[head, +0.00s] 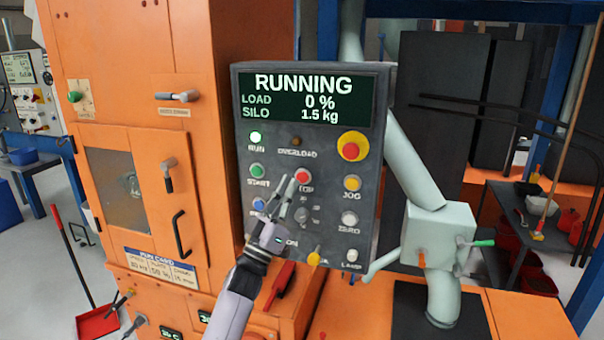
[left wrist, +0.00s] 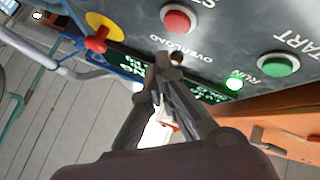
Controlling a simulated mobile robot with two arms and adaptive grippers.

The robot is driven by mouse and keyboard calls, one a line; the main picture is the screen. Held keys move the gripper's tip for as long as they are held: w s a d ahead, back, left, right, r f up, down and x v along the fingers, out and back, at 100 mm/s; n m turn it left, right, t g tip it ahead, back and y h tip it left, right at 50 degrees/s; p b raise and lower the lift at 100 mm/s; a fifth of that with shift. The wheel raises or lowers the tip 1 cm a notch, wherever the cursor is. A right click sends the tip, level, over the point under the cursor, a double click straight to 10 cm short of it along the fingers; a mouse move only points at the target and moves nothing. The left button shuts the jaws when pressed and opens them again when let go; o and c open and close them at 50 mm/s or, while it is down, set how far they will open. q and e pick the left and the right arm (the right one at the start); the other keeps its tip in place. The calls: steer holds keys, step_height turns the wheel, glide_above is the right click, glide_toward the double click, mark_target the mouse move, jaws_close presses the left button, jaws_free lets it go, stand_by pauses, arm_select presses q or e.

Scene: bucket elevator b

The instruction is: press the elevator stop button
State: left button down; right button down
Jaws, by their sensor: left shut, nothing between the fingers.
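The control panel (head: 317,150) is a dark grey box with a screen reading RUNNING, load 0 % and silo 1.5 kg. The red stop button (head: 304,176) is on it, right of the green start button (head: 257,171); its label is partly hidden by my fingers. My left gripper (head: 287,184) is shut and empty, in front of the panel, its tips just left of and below the stop button. In the left wrist view the red button (left wrist: 180,18) is above the fingertips (left wrist: 170,62), apart from them in the picture. I cannot tell the gap to the panel.
A yellow-ringed red knob (head: 352,147) is at the panel's right, above the yellow JOG button (head: 352,183). The green RUN lamp (head: 255,137) is lit. An orange cabinet (head: 180,60) stands left; a pale pipe (head: 415,160) runs behind the panel on the right.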

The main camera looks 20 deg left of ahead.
arm_select(q)
steer(key=s+p, duration=0.1)
steer(key=s, duration=0.2)
stand_by(0.6)
